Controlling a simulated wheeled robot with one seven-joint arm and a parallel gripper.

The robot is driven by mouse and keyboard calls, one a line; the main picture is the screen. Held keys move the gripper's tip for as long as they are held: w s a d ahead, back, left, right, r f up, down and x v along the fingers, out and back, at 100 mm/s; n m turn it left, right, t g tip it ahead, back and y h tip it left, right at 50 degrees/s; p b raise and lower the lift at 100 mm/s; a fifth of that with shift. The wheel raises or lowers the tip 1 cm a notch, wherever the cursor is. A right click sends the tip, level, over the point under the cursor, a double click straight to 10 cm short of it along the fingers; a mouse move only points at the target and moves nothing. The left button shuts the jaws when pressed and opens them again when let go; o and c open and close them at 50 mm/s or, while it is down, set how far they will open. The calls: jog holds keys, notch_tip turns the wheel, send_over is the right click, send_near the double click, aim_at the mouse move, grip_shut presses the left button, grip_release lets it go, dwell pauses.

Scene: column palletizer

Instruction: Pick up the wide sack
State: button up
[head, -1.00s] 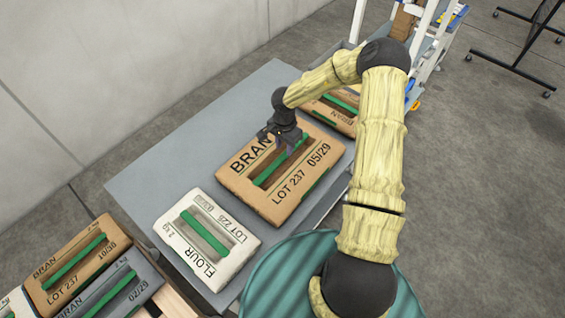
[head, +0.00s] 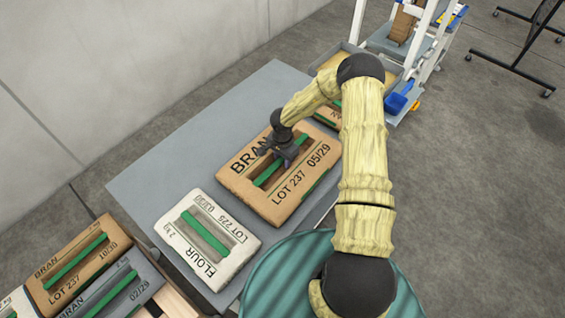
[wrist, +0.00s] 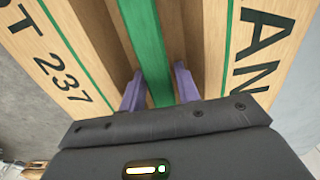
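The wide sack is a large tan BRAN sack (head: 262,207) marked LOT 237 05/29, lying flat on the grey table, with a green strap handle across a recess in its top. My gripper (head: 284,160) is over the middle of this sack. In the wrist view my gripper (wrist: 160,85) has its two purple fingers apart, one on each side of the green strap (wrist: 147,45). There is a gap between the strap and at least the right finger. The fingertips reach into or just over the recess; their exact depth is hard to tell.
A white FLOUR sack (head: 207,240) lies left of the wide sack on the grey table (head: 160,170). Another tan sack (head: 328,112) lies behind, partly hidden by my arm. More sacks (head: 75,262) are at the lower left. A white-framed cart (head: 425,50) stands at the back right.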

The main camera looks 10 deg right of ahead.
jog(key=shift+c, duration=0.2)
dwell(0.3)
grip_shut()
dwell(1.2)
jog(key=shift+w+r, duration=0.2)
